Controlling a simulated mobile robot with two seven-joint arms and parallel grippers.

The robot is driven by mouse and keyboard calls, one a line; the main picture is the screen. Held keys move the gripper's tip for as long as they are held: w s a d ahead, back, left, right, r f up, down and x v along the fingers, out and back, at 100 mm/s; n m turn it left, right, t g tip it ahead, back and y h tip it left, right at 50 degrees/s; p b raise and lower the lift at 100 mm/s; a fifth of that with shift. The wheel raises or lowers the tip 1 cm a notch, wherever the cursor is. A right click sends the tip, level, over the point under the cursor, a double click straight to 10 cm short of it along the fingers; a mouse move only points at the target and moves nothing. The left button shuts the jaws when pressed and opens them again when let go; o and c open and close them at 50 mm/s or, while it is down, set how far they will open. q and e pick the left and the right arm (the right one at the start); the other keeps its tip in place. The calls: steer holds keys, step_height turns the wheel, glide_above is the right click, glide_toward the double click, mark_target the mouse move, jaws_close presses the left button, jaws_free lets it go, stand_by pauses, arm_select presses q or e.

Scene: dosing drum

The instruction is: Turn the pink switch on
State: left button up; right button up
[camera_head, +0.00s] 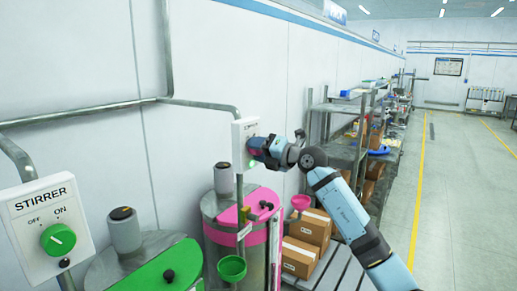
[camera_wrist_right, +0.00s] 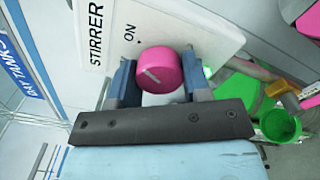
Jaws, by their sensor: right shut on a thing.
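The pink switch (camera_wrist_right: 166,66) is a round knob with a pale line across its face. It sits on a white box (camera_wrist_right: 195,25) lettered STIRRER, with ON printed near the knob. My right gripper (camera_wrist_right: 160,82) has one finger on each side of the knob and is shut on it. The OFF label is hidden in the wrist view. In the head view my right gripper (camera_head: 258,150) is at the front of the white box (camera_head: 240,131) and hides the knob. A green glow (camera_head: 252,163) shows at the box's lower edge. My left gripper is out of view.
A second STIRRER box (camera_head: 46,220) with a green knob (camera_head: 58,239) stands at the left. Below are a pink-lidded drum (camera_head: 222,240), a green-lidded drum (camera_head: 160,270) and a green funnel (camera_head: 232,268). Cardboard boxes (camera_head: 300,255) and shelves (camera_head: 345,150) stand beyond. The right floor is clear.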

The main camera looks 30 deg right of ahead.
steer(key=o, duration=0.9)
steer(key=shift+o, duration=0.2)
steer(key=shift+s+d, duration=0.1)
steer(key=shift+s, duration=0.05)
steer(key=b+v, duration=0.4)
steer(key=v, duration=0.9)
steer(key=shift+s, duration=0.3)
